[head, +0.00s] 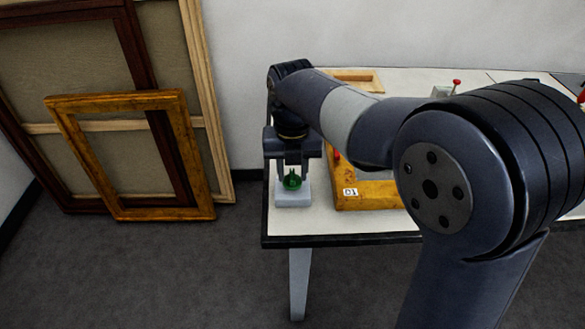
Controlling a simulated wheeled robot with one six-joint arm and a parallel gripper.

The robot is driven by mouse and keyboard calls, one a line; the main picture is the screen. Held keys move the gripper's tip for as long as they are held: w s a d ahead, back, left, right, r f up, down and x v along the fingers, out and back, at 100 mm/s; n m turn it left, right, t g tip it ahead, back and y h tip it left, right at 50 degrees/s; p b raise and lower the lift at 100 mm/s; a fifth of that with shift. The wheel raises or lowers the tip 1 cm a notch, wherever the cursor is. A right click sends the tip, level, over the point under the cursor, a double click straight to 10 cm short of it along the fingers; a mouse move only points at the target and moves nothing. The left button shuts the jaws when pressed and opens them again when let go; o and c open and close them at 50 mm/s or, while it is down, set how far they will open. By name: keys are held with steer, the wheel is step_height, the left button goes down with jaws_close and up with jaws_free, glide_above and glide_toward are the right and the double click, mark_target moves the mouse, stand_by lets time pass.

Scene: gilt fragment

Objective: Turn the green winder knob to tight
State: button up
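The green winder knob (292,183) sits on a pale grey block (292,199) at the table's near left corner. The knob is round with a raised, pointed grip on top. My gripper (291,174) points down right over the knob. Its two fingers are apart, one to the left and one to the right of the knob's raised part, with gaps seeming to show. Whether a fingertip touches the knob is too small to tell. No mark for tight can be read on the block.
A gilt frame piece (372,195) labelled "01" lies on the white table (340,226) just right of the block, partly behind my arm. A red-topped item (456,84) stands farther back. Large wooden frames (165,213) lean against the wall at left. The floor in front is clear.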

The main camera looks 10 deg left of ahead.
steer(key=shift+c, duration=0.2)
jaws_close()
steer(key=shift+r, duration=0.1)
